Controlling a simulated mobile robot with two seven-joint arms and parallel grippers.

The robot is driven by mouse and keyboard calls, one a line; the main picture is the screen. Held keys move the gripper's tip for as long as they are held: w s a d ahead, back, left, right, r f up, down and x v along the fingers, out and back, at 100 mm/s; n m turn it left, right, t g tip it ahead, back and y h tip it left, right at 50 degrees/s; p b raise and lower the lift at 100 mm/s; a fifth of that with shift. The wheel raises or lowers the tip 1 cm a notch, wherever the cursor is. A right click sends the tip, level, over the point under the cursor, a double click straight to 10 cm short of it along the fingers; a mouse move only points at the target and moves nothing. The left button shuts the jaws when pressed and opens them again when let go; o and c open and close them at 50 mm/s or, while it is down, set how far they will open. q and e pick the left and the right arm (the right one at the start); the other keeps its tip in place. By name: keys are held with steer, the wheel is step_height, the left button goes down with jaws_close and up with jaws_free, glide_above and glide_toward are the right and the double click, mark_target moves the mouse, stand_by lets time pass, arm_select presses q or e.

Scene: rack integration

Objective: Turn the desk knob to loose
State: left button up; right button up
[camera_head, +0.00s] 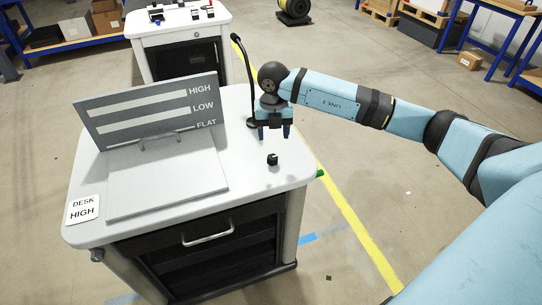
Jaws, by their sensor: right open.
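The desk (245,185) is a white-topped cart with a dark drawer front. A small black knob (272,159) stands on its top near the right edge. My left gripper is not in view. A label reading DESK HIGH (82,209) lies at the front left corner of the desk top.
A grey panel marked HIGH, LOW and FLAT (150,108) stands tilted on the desk behind a flat grey plate (165,185). A black gooseneck stem (243,65) rises behind my gripper. A second cart (180,32) stands behind. Floor on the right is open.

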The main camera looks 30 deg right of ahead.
mark_target(273, 157)
step_height(273, 157, down, 8)
steer(key=shift+a+f, duration=0.1)
steer(key=shift+f, duration=0.75)
steer(key=shift+c, duration=0.3)
steer(key=c, duration=0.9)
steer(key=shift+o, duration=0.2)
